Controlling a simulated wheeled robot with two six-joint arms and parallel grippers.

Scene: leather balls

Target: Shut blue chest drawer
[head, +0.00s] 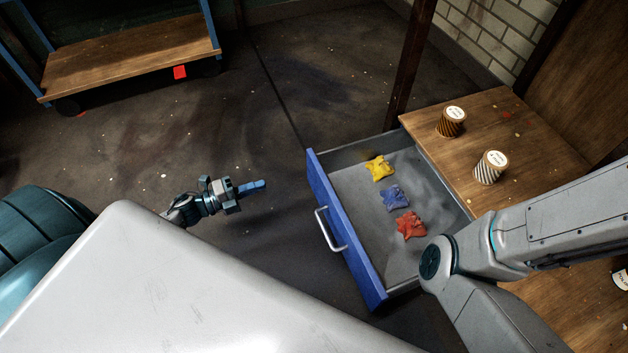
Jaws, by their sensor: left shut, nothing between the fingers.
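The blue chest drawer (345,228) stands pulled out from under a wooden top, with its blue front facing left and a pale bar handle (331,230) on it. Inside lie a yellow crumpled piece (379,168), a blue one (395,197) and a red one (411,226). My left gripper (262,185) is to the left of the drawer front, apart from it, with its fingers shut and empty, pointing right. My right arm crosses over the near right part of the drawer; its gripper is out of view.
The wooden chest top (482,130) carries two striped cups, a brown one (451,122) and a pale one (490,168). A dark post (410,65) stands behind the drawer. A wooden cart (130,58) is at the back left. The floor left of the drawer is clear.

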